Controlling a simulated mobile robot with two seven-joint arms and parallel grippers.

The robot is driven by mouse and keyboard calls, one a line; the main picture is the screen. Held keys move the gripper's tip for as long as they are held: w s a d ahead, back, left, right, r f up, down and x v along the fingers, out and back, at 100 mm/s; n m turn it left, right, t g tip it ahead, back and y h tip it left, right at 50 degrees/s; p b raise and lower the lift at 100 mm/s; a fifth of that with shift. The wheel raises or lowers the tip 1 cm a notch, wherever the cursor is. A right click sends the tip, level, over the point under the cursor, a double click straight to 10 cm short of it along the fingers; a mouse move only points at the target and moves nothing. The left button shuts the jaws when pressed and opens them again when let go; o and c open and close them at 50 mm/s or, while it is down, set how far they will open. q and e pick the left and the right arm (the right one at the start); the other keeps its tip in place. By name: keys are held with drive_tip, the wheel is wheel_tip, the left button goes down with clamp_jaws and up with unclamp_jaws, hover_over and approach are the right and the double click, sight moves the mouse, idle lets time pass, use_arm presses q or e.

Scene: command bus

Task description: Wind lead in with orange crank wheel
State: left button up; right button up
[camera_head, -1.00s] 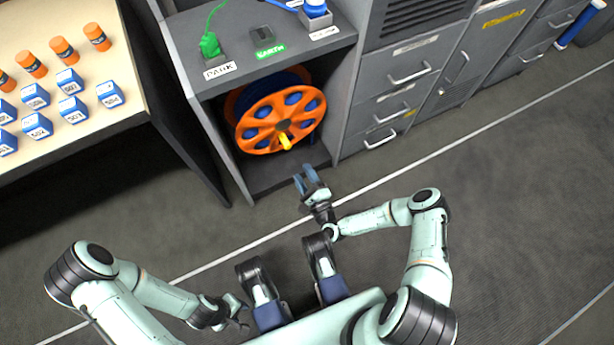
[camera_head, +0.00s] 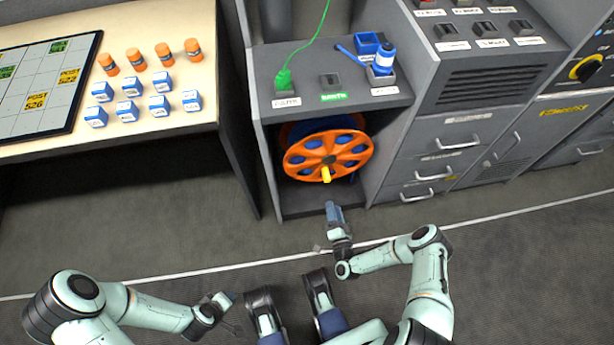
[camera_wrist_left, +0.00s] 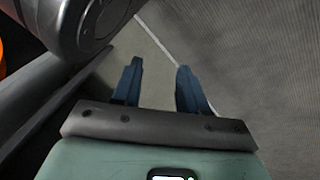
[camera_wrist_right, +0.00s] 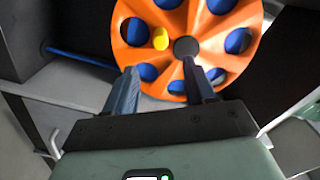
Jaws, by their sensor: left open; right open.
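The orange crank wheel (camera_head: 328,156) stands upright in the open bay of a grey cabinet, with blue showing through its round holes. Its yellow handle (camera_head: 326,174) sticks out at the lower edge in the head view. My right gripper (camera_head: 333,207) is just in front of and below the wheel, open and empty. In the right wrist view the wheel (camera_wrist_right: 215,62) fills the top, with the yellow handle (camera_wrist_right: 160,39) above and between the open fingers (camera_wrist_right: 163,85). My left gripper (camera_wrist_left: 157,75) is open and empty over the floor, well away from the wheel.
A green plug and cable (camera_head: 284,80) sit at PARK on the cabinet top (camera_head: 262,68), and a blue plug (camera_head: 383,62) stands at the right. A table (camera_head: 205,110) with blue blocks and orange cylinders is at left. Drawer handles (camera_head: 458,143) are right of the bay. The floor is clear.

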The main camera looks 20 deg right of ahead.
sight(327, 182)
drive_tip(key=shift+n, duration=0.4)
drive_tip(key=b+x, duration=0.3)
drive_tip(key=x, duration=0.9)
drive_tip(key=shift+w+d+f+b, duration=0.1)
drive_tip(key=shift+w+b, duration=0.1)
drive_tip(key=shift+b, duration=0.1)
drive_tip(key=shift+w+d, duration=0.15)
drive_tip(key=shift+w, duration=0.35)
use_arm(q)
drive_tip(key=s+a+f+g, duration=0.1)
drive_tip(key=s+f+g, duration=0.1)
drive_tip(key=s+f, duration=0.4)
drive_tip(key=shift+s+a+n, duration=0.15)
drive_tip(key=shift+n, duration=0.15)
drive_tip(key=shift+r, duration=0.1)
use_arm(e)
clamp_jaws()
